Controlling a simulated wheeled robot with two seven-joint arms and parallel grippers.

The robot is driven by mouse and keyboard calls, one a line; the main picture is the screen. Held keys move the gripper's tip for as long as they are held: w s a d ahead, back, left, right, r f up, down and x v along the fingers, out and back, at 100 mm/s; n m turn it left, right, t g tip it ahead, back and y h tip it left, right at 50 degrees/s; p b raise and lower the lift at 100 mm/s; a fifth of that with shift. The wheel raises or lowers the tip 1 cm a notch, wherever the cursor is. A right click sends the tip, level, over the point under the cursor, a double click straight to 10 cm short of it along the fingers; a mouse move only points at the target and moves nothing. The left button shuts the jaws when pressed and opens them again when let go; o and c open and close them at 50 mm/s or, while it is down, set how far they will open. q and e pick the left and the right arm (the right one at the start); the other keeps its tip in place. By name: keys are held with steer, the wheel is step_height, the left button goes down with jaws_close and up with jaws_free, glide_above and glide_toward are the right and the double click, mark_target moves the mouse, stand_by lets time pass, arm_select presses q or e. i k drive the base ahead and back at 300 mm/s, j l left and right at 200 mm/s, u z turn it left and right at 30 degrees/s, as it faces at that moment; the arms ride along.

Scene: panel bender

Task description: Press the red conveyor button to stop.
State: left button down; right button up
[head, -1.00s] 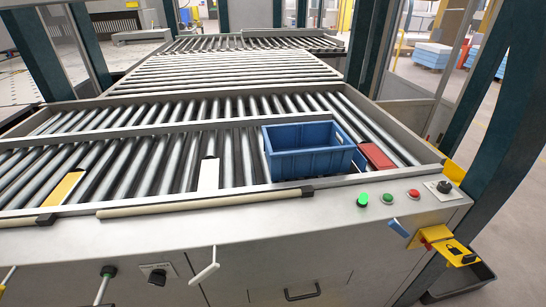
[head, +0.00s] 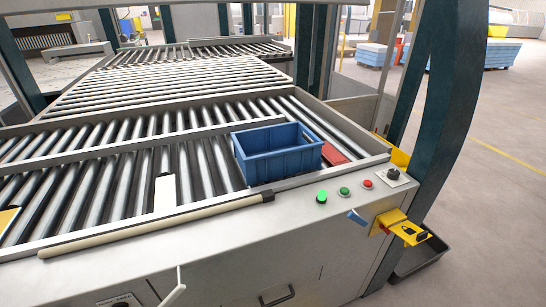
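The red button (head: 367,184) sits on the grey front panel (head: 296,207) of the roller conveyor (head: 205,160), right of centre in the head view. A dark green button (head: 344,191) is just left of it, and a bright green round knob or light (head: 322,196) is further left. A black knob (head: 393,174) is to its right. Neither of my grippers shows in the head view, and nothing covers the red button.
A blue crate (head: 277,165) and a red block (head: 333,154) rest on the rollers behind the buttons. A yellow bracket with a padlock (head: 408,231) juts from the front right corner. A teal post (head: 441,110) rises at right; open floor lies beyond.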

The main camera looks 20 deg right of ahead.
mark_target(367, 183)
steer(key=z, duration=1.55)
